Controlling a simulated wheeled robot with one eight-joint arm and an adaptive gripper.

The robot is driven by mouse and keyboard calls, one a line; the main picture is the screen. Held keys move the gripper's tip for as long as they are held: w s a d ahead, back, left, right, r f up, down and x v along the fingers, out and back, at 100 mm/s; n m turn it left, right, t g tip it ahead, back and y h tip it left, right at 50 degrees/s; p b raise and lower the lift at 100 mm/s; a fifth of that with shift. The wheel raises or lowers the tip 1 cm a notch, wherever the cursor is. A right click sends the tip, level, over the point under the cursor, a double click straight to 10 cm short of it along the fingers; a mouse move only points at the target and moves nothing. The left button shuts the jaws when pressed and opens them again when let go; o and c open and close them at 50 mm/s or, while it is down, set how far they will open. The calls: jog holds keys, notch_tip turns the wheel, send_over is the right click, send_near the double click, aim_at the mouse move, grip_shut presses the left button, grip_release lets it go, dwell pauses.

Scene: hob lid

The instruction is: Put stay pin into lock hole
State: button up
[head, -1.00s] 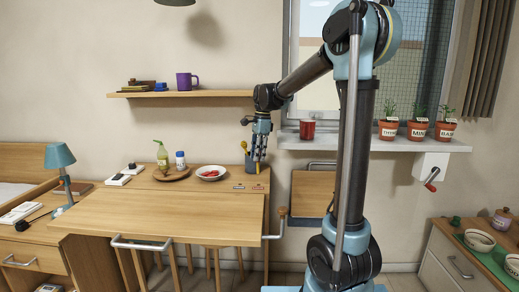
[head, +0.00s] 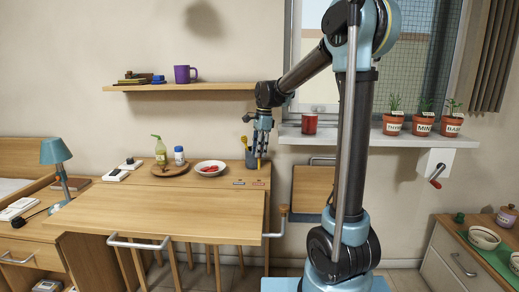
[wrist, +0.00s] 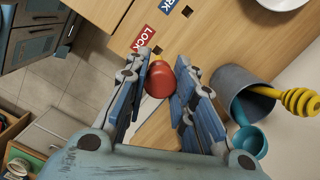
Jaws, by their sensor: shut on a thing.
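The lock hole (wrist: 157,50) is a small dark square beside the red LOCK label (wrist: 143,38), just beyond the knob. I cannot tell whether the tip is touching or above the wood.
A grey utensil cup (wrist: 236,88) with a yellow dipper and teal spoon stands close right of my gripper. A second hole (wrist: 187,12) sits by a blue label. A white bowl (head: 210,167) and a board with bottles are further left. The table leaf (head: 165,215) is clear.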

jog(key=shift+f, duration=2.1)
notch_tip(320, 180, down, 7)
jog(key=shift+r, duration=0.15)
dwell(3.1)
jog(key=o, duration=1)
jog(key=shift+s, duration=0.1)
jog(key=shift+o, duration=0.2)
jog(key=r, duration=0.4)
jog(key=d+r, duration=0.1)
jog(key=r, duration=0.6)
jog(key=shift+w+d+r, duration=0.15)
jog(key=shift+w+r, duration=0.2)
jog(key=shift+r, duration=0.05)
